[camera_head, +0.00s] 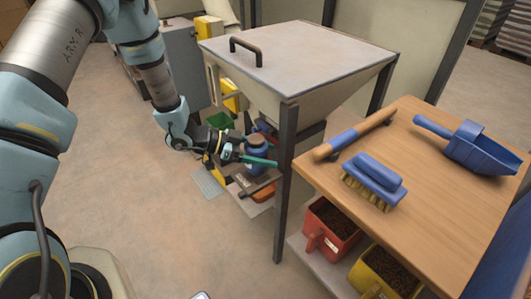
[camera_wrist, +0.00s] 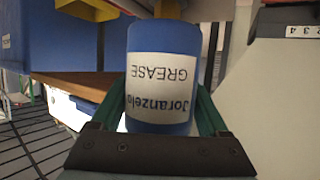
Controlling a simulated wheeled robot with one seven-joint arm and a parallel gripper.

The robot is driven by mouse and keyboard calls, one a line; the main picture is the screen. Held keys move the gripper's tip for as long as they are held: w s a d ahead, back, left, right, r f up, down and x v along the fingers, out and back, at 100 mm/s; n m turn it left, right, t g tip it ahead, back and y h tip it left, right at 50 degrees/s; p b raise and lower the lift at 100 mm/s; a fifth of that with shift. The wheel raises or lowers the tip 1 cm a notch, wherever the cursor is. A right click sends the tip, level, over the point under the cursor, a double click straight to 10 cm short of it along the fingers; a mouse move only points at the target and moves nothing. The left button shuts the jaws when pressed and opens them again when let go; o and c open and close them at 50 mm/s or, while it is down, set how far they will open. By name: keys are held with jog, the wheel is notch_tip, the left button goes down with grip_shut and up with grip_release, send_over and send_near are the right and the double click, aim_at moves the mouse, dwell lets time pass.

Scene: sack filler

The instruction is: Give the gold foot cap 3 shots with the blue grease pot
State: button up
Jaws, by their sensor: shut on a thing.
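The blue grease pot (camera_head: 255,148) stands out beneath the hopper in the head view. In the wrist view the pot (camera_wrist: 160,40) fills the middle, with a white label reading "Joranzelo GREASE" upside down. My gripper (camera_head: 253,160) is shut on the pot, with a green finger on each side of it. The pot is held beside the filler's frame, above a low shelf. I cannot pick out the gold foot cap for certain in either view.
The grey hopper (camera_head: 300,58) with its dark legs stands right around my gripper. A wooden table (camera_head: 440,225) at the right holds a blue scoop (camera_head: 472,146), a blue brush (camera_head: 375,180) and a wood-and-blue tool (camera_head: 352,135). Red (camera_head: 329,230) and yellow (camera_head: 385,268) bins sit below. Floor at left is clear.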

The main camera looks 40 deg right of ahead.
jog(key=shift+f, duration=0.35)
jog(key=shift+r, duration=0.2)
jog(key=shift+r+p, duration=0.5)
jog(key=shift+r, duration=0.2)
jog(key=shift+f+b, duration=0.4)
jog(key=shift+f, duration=0.3)
dwell(1.4)
jog(key=shift+r+p, duration=0.55)
jog(key=shift+r, duration=0.15)
jog(key=shift+f+b, duration=0.45)
jog(key=shift+f, duration=0.3)
dwell(1.1)
jog(key=shift+r+p, duration=0.55)
jog(key=shift+r, duration=0.2)
jog(key=shift+r, duration=0.1)
jog(key=shift+r+p, duration=1.9)
jog(key=shift+r, duration=0.5)
